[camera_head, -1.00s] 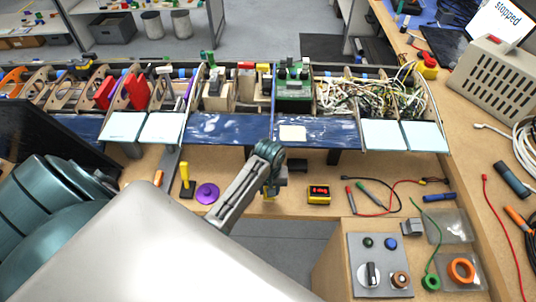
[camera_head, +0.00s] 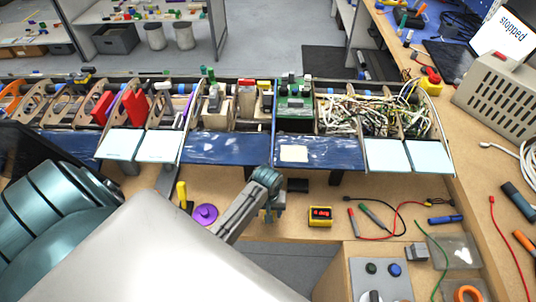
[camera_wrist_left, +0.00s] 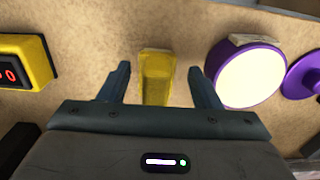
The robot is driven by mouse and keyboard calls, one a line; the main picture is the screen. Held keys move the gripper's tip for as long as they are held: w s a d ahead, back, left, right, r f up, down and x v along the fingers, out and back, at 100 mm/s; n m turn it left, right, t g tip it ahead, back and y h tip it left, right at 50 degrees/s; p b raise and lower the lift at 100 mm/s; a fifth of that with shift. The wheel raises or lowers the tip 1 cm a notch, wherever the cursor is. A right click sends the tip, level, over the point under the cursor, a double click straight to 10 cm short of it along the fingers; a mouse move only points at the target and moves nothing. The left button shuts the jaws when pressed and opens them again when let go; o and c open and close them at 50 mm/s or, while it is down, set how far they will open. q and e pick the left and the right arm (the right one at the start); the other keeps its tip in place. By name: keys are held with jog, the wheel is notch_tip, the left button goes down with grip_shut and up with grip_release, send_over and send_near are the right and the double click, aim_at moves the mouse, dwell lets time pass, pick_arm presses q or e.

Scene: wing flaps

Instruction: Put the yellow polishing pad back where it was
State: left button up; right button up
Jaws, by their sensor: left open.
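A yellow block (camera_wrist_left: 156,78), which looks like the polishing pad, lies on the wooden bench between my left fingers in the left wrist view. My left gripper (camera_wrist_left: 157,84) is open, a finger on each side with gaps to the block. In the head view my left gripper (camera_head: 271,214) points down at the bench left of the small yellow meter (camera_head: 320,216); the block is hidden there. A purple disc with a white face (camera_wrist_left: 248,72) lies beside the block in the wrist view. My right gripper is not in view.
A purple disc with a knob (camera_head: 205,214) and an upright yellow piece (camera_head: 182,193) stand left of my gripper. The long wing with flaps (camera_head: 235,149) spans the back. Test leads (camera_head: 371,216) lie to the right. The bench ends just in front of the gripper.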

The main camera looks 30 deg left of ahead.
pick_arm(q)
jog(key=shift+w, duration=0.1)
jog(key=shift+w+r, duration=0.1)
jog(key=shift+r, duration=0.05)
notch_tip(320, 180, up, 9)
jog(key=b, duration=0.3)
jog(key=shift+r, duration=0.15)
jog(key=shift+r+p, duration=0.65)
jog(key=shift+r, duration=0.5)
jog(key=shift+a, duration=0.15)
